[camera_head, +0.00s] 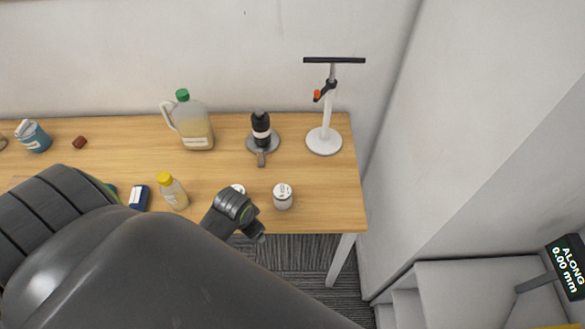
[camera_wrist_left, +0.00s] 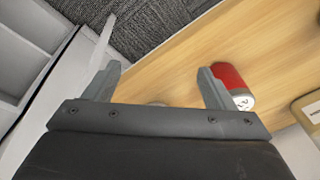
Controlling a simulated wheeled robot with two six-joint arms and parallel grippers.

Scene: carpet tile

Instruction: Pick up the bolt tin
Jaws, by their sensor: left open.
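A small white tin with a dark-marked label (camera_head: 283,196) stands upright near the table's front right edge. A second tin stands just left of it, mostly hidden behind my wrist; only its white top (camera_head: 238,188) shows. Which one is the bolt tin I cannot tell for certain. My left gripper (camera_head: 258,237) hangs near the front edge, left of and nearer than the white tin. In the left wrist view its fingers (camera_wrist_left: 163,80) are apart.
On the wooden table (camera_head: 318,212) stand a yellow-capped bottle (camera_head: 172,192), a green-capped jug (camera_head: 193,125), a black item on a grey round base (camera_head: 262,135) and a white stand (camera_head: 325,140). A wall closes the right. A display (camera_head: 568,267) is at far right.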

